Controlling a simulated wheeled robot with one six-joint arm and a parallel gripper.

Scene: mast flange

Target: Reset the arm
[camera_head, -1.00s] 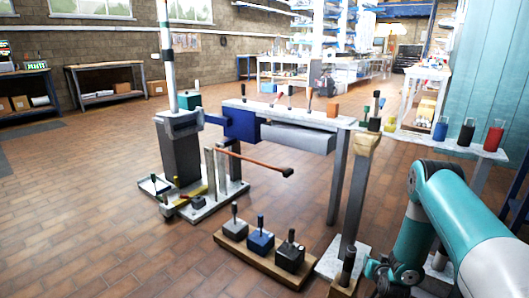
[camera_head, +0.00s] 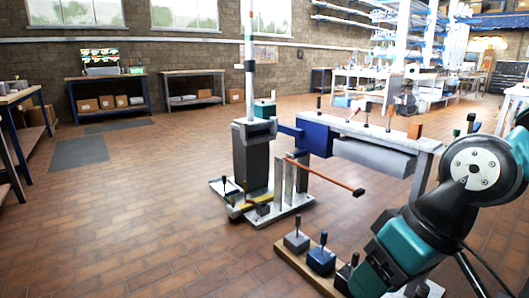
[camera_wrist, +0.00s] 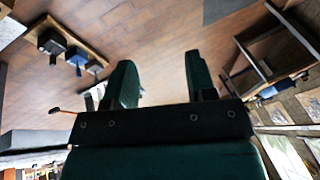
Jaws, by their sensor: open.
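My arm, teal and black, reaches in from the right edge of the head view and bends down to the lower right. My gripper shows in the wrist view (camera_wrist: 158,80) with its two dark green fingers apart and nothing between them. Beyond the fingers is bare brick floor. In the head view the fingers are not visible; the arm's lower end runs to the bottom edge. The arm hides part of a wooden board (camera_head: 290,258) that carries several handled blocks, including a grey one (camera_head: 297,241) and a blue one (camera_head: 321,259).
A mast on a grey pedestal (camera_head: 252,160) stands at centre, joined to a blue block (camera_head: 315,133) and a bench (camera_head: 370,130). An orange-brown lever (camera_head: 325,177) sticks out towards my arm. Workbenches (camera_head: 108,80) line the back wall.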

